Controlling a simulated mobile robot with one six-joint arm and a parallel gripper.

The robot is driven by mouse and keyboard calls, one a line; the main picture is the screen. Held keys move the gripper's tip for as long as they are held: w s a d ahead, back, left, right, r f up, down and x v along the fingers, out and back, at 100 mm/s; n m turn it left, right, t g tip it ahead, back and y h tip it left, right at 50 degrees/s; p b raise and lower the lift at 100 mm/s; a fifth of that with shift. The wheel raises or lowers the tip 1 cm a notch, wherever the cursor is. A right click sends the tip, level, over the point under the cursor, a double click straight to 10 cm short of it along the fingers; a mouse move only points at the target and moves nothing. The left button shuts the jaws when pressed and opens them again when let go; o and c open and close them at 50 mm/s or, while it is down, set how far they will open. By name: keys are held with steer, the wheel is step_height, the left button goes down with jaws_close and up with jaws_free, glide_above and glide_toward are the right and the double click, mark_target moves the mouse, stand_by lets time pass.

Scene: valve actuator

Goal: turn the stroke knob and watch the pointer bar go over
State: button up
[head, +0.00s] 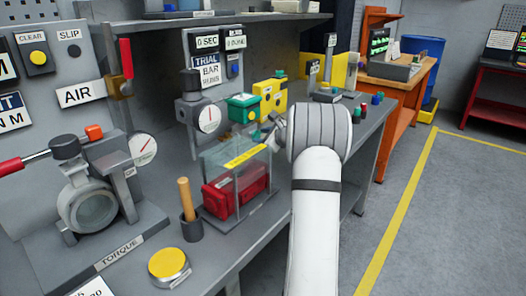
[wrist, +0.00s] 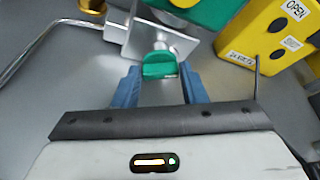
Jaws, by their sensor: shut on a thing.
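In the wrist view the green knob (wrist: 160,66) sits on a grey metal block (wrist: 150,36), between the two blue fingers of my gripper (wrist: 159,78). My gripper is shut on the knob. In the head view my gripper (head: 272,134) is at the bench, in front of the green-topped unit (head: 243,106) and the yellow box (head: 270,94); my wrist hides most of it, and I cannot make out the knob there. I cannot pick out the pointer bar for certain in either view.
A yellow box labelled OPEN (wrist: 268,35) is close on the right in the wrist view. A thin bent rod (wrist: 28,48) is on the left. Small coloured knobs (head: 363,109) stand to the right.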

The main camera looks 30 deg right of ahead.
steer(key=shift+a+f+n+t+h+b, duration=0.1)
steer(key=shift+f+n+t+h+b, duration=0.55)
steer(key=shift+b, duration=2.65)
steer(key=shift+r+n+b, duration=0.25)
steer(key=shift+b, duration=0.15)
steer(key=shift+r+n+b, duration=0.2)
steer(key=shift+n+b, duration=0.1)
steer(key=shift+b, duration=0.3)
steer(key=o, duration=1)
steer(key=shift+s, duration=0.15)
